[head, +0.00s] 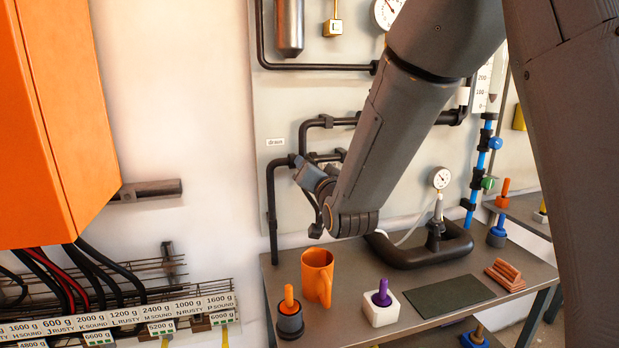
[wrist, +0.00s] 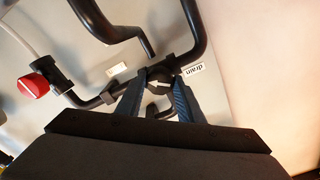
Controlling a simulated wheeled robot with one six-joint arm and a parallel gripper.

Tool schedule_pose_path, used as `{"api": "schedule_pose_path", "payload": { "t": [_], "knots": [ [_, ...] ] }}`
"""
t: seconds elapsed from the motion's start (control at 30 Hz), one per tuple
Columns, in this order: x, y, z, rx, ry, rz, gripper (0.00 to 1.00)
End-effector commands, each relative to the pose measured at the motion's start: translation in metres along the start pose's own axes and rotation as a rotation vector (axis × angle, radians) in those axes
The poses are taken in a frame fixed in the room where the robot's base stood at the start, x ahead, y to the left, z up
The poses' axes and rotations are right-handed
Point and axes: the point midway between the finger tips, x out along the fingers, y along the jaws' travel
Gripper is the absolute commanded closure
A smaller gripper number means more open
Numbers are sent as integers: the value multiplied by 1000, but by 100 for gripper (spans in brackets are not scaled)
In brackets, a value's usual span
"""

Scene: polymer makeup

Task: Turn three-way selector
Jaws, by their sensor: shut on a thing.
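The three-way selector (wrist: 158,84) is a dark round piece with a white arrow, set on black pipe on the wall panel. It shows in the wrist view between the fingertips of my gripper (wrist: 158,92). My gripper is shut on it, one blue-grey finger on each side. A white "drain" label (wrist: 193,69) sits beside it, and another small white label (wrist: 118,69) is on the other side. In the head view my gripper (head: 300,164) is at the panel's left pipes, right below the "drain" label (head: 275,142). My gripper and arm hide the selector there.
A red valve handle (wrist: 34,86) sits on the pipe to the left in the wrist view. Below my arm, the grey bench (head: 345,324) bears an orange mug (head: 318,276), a black pedestal with an orange peg (head: 290,318) and a white block (head: 380,310). An orange cabinet (head: 50,120) hangs left.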

Motion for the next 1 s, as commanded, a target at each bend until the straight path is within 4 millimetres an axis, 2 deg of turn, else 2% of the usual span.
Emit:
{"api": "schedule_pose_path", "payload": {
  "t": [0.6, 1.0],
  "knots": [
    [0, 2, 2, 580, 0, 0, 89],
    [0, 1, 2, 860, -1, 1, 89]
  ]
}}
